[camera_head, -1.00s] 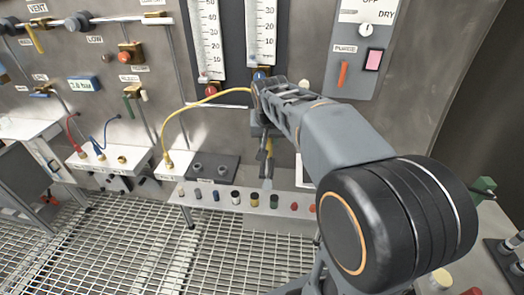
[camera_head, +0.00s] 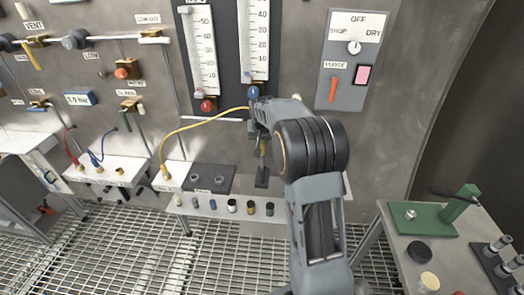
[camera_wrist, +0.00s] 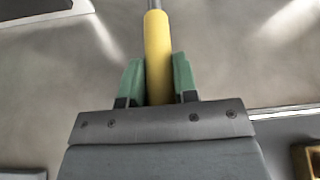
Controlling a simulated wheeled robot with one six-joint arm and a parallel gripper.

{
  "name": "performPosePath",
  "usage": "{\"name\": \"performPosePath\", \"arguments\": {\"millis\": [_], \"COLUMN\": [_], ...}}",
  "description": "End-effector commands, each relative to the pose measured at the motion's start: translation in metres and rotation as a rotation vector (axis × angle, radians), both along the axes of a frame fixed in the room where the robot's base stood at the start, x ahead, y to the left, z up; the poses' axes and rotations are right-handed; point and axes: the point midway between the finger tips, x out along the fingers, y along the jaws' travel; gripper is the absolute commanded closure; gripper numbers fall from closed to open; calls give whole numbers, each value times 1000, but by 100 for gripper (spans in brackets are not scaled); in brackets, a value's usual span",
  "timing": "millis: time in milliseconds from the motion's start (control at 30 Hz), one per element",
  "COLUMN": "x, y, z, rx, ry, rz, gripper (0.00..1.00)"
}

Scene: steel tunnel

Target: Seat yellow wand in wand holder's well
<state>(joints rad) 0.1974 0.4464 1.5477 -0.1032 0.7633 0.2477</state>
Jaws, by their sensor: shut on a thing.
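The yellow wand (camera_wrist: 157,45) is between the green pads of my gripper (camera_wrist: 157,78) in the wrist view, with a grey rod leading off its far end. My gripper is shut on it. No well opening is clear there, and my arm hides much of that area.
A dark two-socket plate (camera_head: 208,178) lies on the shelf left of my arm. Several small coloured caps (camera_head: 232,206) line the shelf's front. A bench with a green fixture (camera_head: 440,215) stands right.

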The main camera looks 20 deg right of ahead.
Motion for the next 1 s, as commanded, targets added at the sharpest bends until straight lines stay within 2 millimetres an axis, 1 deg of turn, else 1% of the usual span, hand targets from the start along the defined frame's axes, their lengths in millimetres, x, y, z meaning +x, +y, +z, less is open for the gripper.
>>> {"name": "performPosePath", "arguments": {"millis": [233,400,500,600,867,1000], "x": [0,0,0,0,0,0], "y": [0,0,0,0,0,0], "z": [-15,-39,-49,-54,-54,-58], "rx": [1,0,-1,-1,-1,-1], "ry": [1,2,1,-1,-2,-2], "rz": [-1,0,1,1,0,0], "gripper": [100,100,100,100,100,100]}}
